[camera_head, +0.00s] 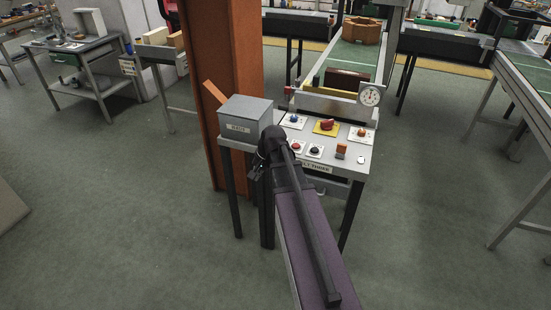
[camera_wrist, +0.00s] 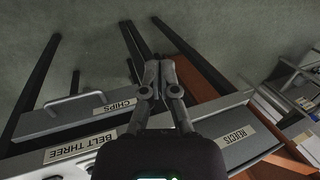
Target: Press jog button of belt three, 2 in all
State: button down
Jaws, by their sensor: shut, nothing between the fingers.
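The belt three control panel (camera_head: 328,158) is a light grey sloped desk on dark legs; its front label is partly hidden by my arm. My gripper (camera_wrist: 158,68) is shut and empty, in front of the panel's left end. The wrist view shows the BELT THREE label (camera_wrist: 79,148).
A grey box (camera_head: 243,116) stands at the panel's left, beside an orange-brown column (camera_head: 222,60). A dial gauge (camera_head: 370,95) stands at the back right of the panel. A green conveyor (camera_head: 355,58) runs behind. Floor in front is clear.

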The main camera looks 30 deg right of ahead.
jog(key=s+a+f+n+g+h, duration=0.1)
jog(key=s+a+n+g+h, duration=0.1)
jog(key=s+a+n, duration=0.7)
jog(key=s+a+h, duration=0.1)
jog(key=s+a, duration=0.1)
jog(key=a, duration=0.2)
jog(key=shift+s+a+g, duration=0.15)
jog(key=shift+a+g, duration=0.15)
jog(key=shift+a, duration=0.05)
